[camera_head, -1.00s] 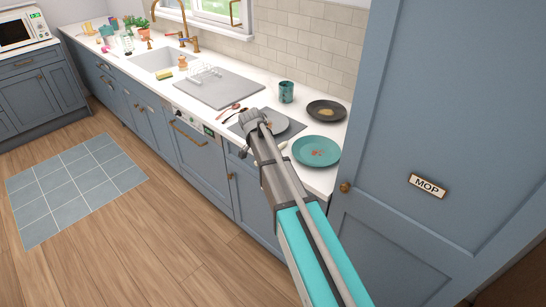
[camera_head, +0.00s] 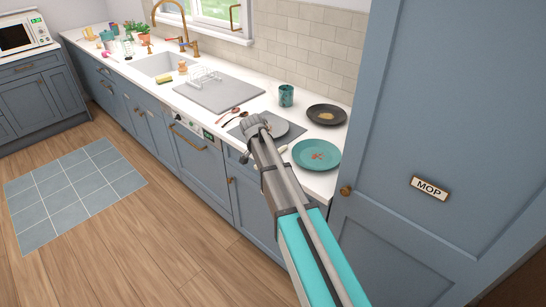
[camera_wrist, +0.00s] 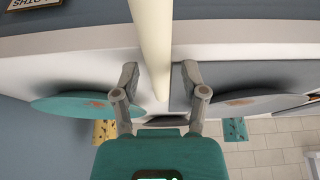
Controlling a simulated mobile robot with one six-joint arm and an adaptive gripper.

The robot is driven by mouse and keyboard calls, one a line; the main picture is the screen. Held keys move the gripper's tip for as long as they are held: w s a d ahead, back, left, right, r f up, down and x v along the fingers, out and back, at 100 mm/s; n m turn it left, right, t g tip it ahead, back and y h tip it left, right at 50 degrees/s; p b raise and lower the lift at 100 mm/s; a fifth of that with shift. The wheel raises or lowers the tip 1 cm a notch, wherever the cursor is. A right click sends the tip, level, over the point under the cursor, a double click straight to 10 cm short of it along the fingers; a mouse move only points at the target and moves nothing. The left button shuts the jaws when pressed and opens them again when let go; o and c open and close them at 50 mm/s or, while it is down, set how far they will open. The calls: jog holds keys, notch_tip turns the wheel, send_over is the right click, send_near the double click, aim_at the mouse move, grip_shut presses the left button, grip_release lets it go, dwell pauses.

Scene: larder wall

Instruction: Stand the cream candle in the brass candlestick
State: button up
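The cream candle (camera_wrist: 152,40) is a pale, smooth stick in the wrist view. It runs from the top edge down between my fingers, and its narrower end shows near the middle. In the head view only a short cream piece (camera_head: 284,149) shows beside my arm, by the teal plate; my arm hides the rest. My gripper (camera_wrist: 158,78) is open, with one finger on each side of the candle. The left finger stands apart from it; the right one is close, and contact is unclear. My gripper is also over the counter in the head view (camera_head: 250,141). I cannot make out the brass candlestick.
A teal plate (camera_head: 317,156), a dark plate (camera_head: 327,114), a teal mug (camera_head: 286,95) and a grey plate on a dark mat (camera_head: 290,134) crowd this counter end. Spoons (camera_head: 232,116) lie left of my gripper. The tall MOP cupboard (camera_head: 450,120) bounds the right.

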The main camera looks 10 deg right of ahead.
grip_shut()
jog(key=shift+r, duration=0.1)
notch_tip(320, 180, up, 3)
jog(key=p, duration=0.3)
jog(key=s+a+r+p, duration=0.2)
jog(key=s+r+p, duration=0.7)
jog(key=s, duration=0.4)
jog(key=shift+s+a+r+p, duration=0.3)
jog(key=shift+s+r+p, duration=0.1)
jog(key=shift+p, duration=0.1)
dwell(0.3)
jog(key=shift+f+b, duration=0.4)
